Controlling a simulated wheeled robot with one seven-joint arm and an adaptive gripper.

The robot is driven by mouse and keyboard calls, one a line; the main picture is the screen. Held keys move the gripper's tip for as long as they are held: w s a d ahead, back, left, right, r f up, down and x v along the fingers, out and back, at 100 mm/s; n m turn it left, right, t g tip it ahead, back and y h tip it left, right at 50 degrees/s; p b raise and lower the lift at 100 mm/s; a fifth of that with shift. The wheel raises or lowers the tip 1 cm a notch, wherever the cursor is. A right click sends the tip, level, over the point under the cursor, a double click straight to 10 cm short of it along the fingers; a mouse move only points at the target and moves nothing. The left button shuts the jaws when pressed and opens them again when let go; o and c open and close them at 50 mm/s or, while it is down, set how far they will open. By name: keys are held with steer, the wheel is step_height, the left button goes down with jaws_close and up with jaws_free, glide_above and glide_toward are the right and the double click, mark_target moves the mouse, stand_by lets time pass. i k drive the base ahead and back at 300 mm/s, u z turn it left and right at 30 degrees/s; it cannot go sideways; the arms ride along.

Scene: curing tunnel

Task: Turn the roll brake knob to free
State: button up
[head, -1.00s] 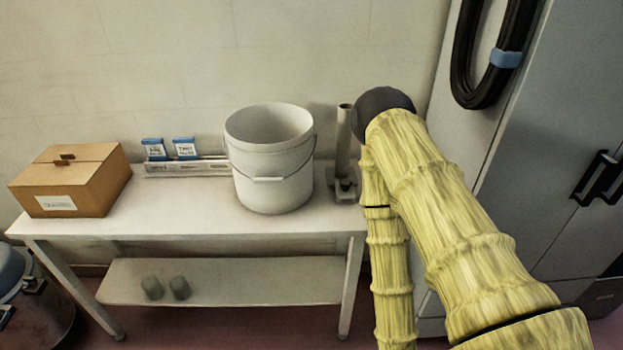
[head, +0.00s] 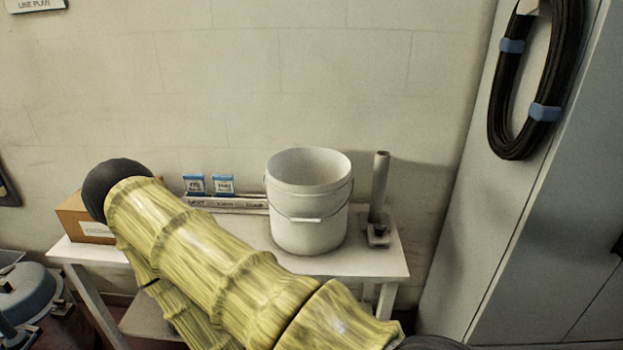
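No roll brake knob can be made out in the head view. My arm, in a yellow streaked sleeve, crosses the lower left and middle of the view in front of the white table (head: 372,262). Its dark rounded joint is at the upper left, in front of the cardboard box. My gripper does not show, so its state cannot be seen. A grey upright post (head: 380,190) on a small base stands at the table's right end; I cannot tell whether it bears a knob.
A cardboard box (head: 74,215) is partly hidden by my arm. A lidded drum (head: 28,290) stands at lower left. A grey cabinet (head: 530,220) with a hanging black hose coil (head: 515,105) stands right.

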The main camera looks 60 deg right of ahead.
mark_target(379, 228)
steer(key=u, duration=0.2)
steer(key=i, duration=1.25)
steer(key=z, duration=2.35)
